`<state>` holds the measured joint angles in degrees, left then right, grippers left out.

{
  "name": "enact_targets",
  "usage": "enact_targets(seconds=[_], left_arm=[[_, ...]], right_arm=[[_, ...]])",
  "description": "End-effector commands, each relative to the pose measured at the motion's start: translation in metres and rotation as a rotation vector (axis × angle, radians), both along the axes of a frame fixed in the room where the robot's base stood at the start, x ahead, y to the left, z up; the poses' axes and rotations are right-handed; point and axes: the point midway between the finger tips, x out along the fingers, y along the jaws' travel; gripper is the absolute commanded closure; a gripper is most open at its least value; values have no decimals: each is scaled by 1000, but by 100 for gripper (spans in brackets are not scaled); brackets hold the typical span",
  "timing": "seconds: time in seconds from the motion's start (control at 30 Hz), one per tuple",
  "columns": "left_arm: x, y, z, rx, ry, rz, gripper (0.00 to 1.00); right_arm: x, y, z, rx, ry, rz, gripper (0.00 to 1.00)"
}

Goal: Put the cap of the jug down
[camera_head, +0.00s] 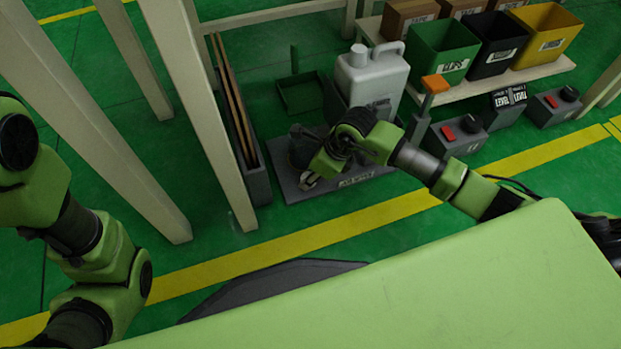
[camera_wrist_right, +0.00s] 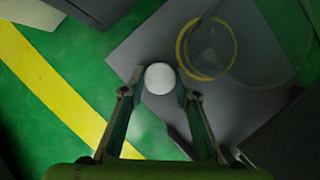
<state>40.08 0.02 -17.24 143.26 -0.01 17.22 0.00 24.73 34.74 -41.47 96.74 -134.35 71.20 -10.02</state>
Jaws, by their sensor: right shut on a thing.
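The white jug (camera_head: 378,82) stands upright behind my right arm in the head view, with its handle at the upper right. My right gripper (camera_head: 308,180) is low over a grey labelled plate (camera_head: 362,178), in front of the jug. In the right wrist view, my right gripper (camera_wrist_right: 159,85) is shut on a round white cap (camera_wrist_right: 159,78), held between the fingertips above the grey plate (camera_wrist_right: 135,50). I cannot tell whether the cap touches the plate. My left arm shows at the left of the head view, but its gripper is not in view.
A clear container with a yellow ring (camera_wrist_right: 207,48) stands beside the cap in the right wrist view. Green (camera_head: 443,50), black (camera_head: 492,45) and yellow (camera_head: 547,38) bins stand on a shelf. Cream posts rise at the left. Green floor is free in front of the plate.

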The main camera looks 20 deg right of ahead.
Motion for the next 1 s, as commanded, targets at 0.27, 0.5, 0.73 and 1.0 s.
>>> enact_targets(seconds=[0.27, 0.5, 0.73, 1.0], left_arm=[[0, 0, 0, 0, 0, 0, 33], [0, 0, 1, 0, 0, 0, 33], [0, 0, 5, 0, 0, 1, 33], [0, 0, 37, 0, 1, 1, 33]], right_arm=[[0, 0, -1, 0, 0, 0, 80], [0, 0, -1, 0, 0, 0, 64], [0, -1, 6, -1, -1, 0, 64], [-10, -13, 46, -3, -2, 0, 64]])
